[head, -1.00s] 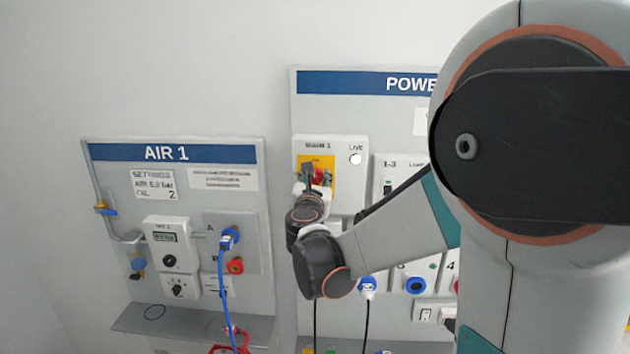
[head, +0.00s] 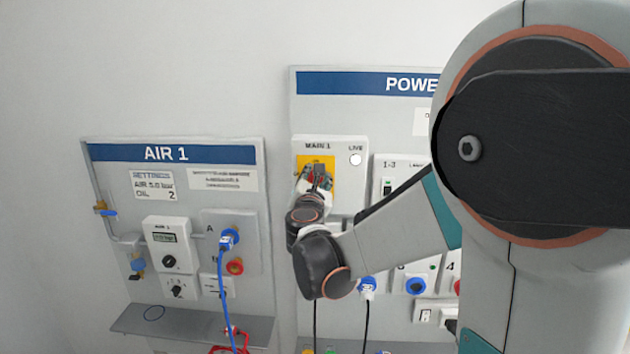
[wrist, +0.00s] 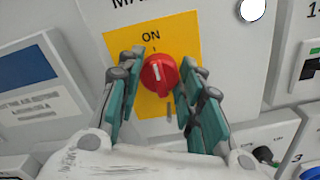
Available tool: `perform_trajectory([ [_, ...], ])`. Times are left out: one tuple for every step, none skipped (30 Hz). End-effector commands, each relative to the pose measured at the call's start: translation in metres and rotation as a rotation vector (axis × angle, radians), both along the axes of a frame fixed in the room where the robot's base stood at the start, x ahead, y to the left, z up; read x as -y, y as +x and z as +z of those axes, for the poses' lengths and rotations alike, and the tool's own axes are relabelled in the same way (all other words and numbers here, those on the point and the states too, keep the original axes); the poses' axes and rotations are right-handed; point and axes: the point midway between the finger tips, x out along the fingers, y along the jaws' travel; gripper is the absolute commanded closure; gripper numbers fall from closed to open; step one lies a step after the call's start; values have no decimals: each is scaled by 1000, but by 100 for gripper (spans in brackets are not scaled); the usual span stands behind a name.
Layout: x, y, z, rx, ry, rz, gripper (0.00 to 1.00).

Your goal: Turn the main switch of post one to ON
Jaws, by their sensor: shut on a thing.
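The main switch is a red rotary knob (wrist: 158,76) on a yellow plate (wrist: 183,38) marked ON, on the MAIN 1 box (head: 345,190) of the power panel. My gripper (wrist: 161,72) is shut on the knob, with a teal finger pad on each side of it. The white mark on the knob points up, close to the ON tick. In the head view my gripper (head: 317,180) covers much of the knob. The LIVE lamp (head: 355,160) at the upper right of the box looks white.
The AIR 1 panel (head: 100,215) stands to the left, with a blue hose (head: 222,290) hanging from it. A 1-3 breaker box (head: 388,170) sits right of MAIN 1. My arm hides the panel's right part.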

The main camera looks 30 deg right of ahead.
Motion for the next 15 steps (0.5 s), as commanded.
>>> perform_trajectory([
  [0, 0, 0, 1, 1, 0, 90],
  [0, 0, 0, 1, 1, 0, 59],
  [0, 0, 0, 1, 1, 0, 50],
  [0, 0, 0, 1, 1, 0, 46],
  [0, 0, 0, 1, 1, 0, 46],
  [0, 0, 0, 1, 1, 0, 46],
  [0, 0, 0, 0, 0, 0, 46],
  [0, 0, 0, 0, 0, 0, 46],
  [0, 0, 0, 0, 0, 0, 46],
  [0, 0, 0, 0, 0, 0, 46],
  [0, 0, 0, 0, 0, 0, 46],
  [0, 0, 0, 0, 0, 0, 46],
  [0, 0, 0, 0, 0, 0, 46],
  [-1, -1, 0, 0, 0, 0, 46],
  [-1, -2, 0, 0, 0, 0, 46],
])
